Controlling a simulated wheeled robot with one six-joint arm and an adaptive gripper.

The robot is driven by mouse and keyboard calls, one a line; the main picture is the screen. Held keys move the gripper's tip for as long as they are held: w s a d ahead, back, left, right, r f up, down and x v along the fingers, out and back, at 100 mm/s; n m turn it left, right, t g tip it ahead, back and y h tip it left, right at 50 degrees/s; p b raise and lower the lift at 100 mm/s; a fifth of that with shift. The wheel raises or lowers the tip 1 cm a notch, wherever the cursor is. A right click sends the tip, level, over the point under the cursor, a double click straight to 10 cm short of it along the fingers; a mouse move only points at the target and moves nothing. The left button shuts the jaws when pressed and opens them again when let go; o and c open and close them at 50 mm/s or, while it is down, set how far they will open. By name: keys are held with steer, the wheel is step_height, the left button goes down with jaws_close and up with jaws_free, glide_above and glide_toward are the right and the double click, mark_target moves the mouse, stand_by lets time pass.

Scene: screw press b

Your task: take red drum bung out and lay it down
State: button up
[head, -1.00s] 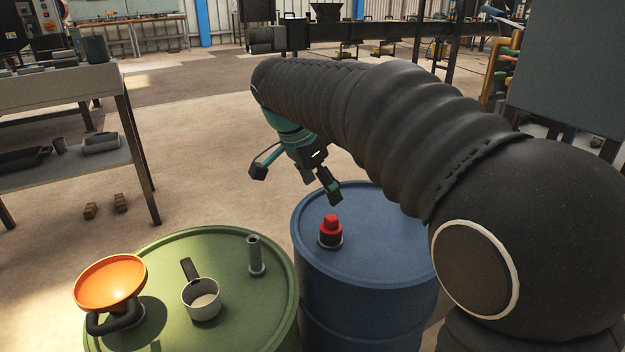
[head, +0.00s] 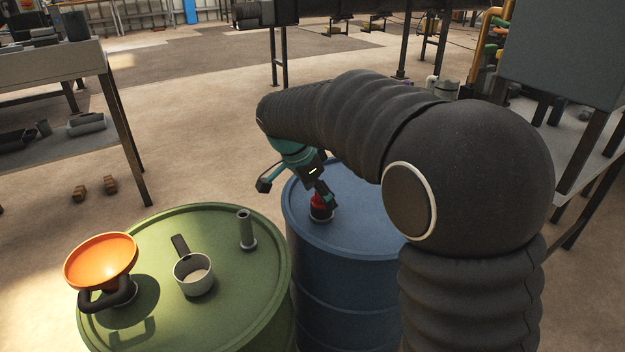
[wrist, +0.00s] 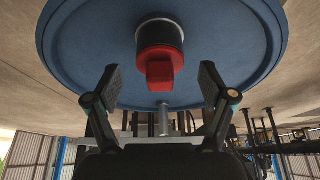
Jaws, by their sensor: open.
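The red drum bung (head: 319,205) sits in a grey collar on top of the blue drum (head: 330,239). In the head view one gripper finger partly covers it. In the wrist view the red bung (wrist: 158,67) shows its block-shaped head, with the dark collar (wrist: 160,34) behind it. My gripper (head: 297,192) is open, with its fingers spread and nothing between them. In the wrist view the fingertips (wrist: 161,78) stand to either side of the bung's head, apart from it.
A green drum (head: 225,290) stands left of the blue one. It carries an orange funnel (head: 101,261), a mug-like cup (head: 193,276) and a short grey-green post (head: 246,231). A workbench (head: 60,75) stands at the left. Bare floor lies behind the drums.

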steer(key=shift+x, duration=1.2)
steer(key=c, duration=1.4)
steer(key=shift+o, duration=0.2)
steer(key=shift+r, duration=0.15)
steer(key=shift+r, duration=0.1)
steer(key=shift+r+p, duration=0.5)
steer(key=shift+r, duration=0.35)
steer(key=shift+r+p, duration=0.3)
steer(key=shift+r, duration=0.25)
steer(key=shift+r, duration=1)
